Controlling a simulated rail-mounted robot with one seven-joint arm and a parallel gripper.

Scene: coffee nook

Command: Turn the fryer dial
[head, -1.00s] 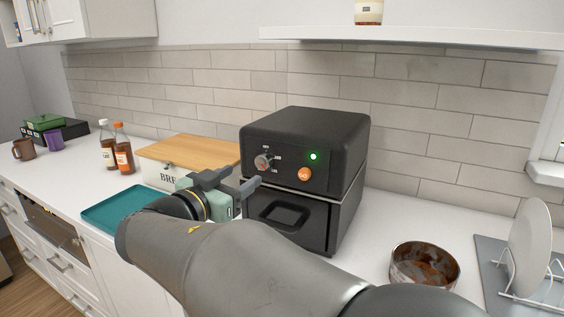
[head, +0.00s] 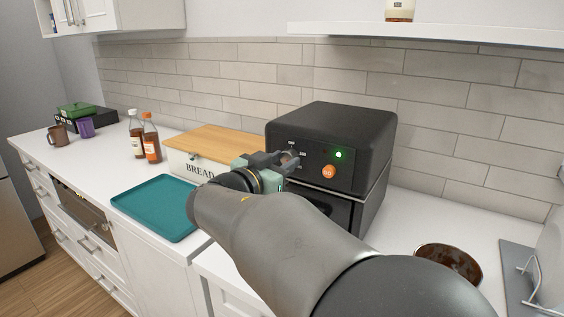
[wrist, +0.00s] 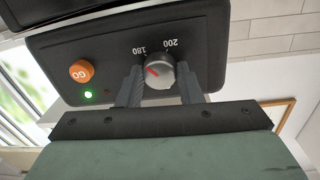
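The black air fryer (head: 345,122) stands on the counter with its control panel facing me. Its silver dial (wrist: 159,73) is on the panel between the printed 180 and 200 in the upside-down wrist view, and its red pointer is angled toward the 180 side. In the head view the dial (head: 290,157) is partly hidden by my gripper. My gripper (wrist: 160,75) is open at the panel, with one finger on each side of the dial. The fingers are close to its sides; whether they touch it I cannot tell.
An orange GO button (head: 328,171) and a lit green light (head: 338,155) are beside the dial. The bread box (head: 184,163) and a teal tray (head: 155,207) are to the left. A brown bowl (head: 449,262) is at the right.

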